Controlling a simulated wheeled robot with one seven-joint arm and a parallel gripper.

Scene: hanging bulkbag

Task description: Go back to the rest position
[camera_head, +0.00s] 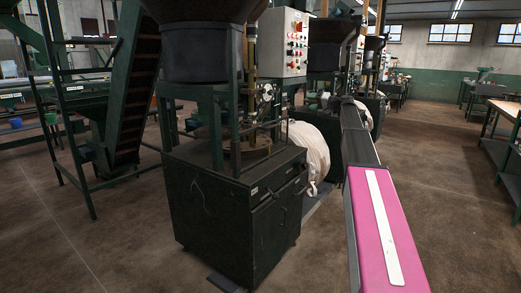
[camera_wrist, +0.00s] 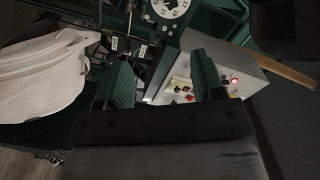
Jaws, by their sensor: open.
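My gripper (camera_wrist: 163,80) shows in the wrist view with its two green fingers spread apart and nothing between them. In the head view my arm stretches forward from the lower right, and its far end is too small and dark to make out the fingers. A white bulk bag (camera_head: 309,152) hangs behind the dark green cabinet in the head view, partly hidden by it. The bag also shows at the left of the wrist view (camera_wrist: 40,85), apart from the fingers.
A dark green cabinet machine (camera_head: 215,205) stands left of my arm. A control box (camera_head: 283,42) is mounted above; a grey box with buttons (camera_wrist: 205,85) lies beyond the fingers. Green workbenches (camera_head: 508,155) stand at the right edge. Open brown floor (camera_head: 450,200) lies between them and my arm.

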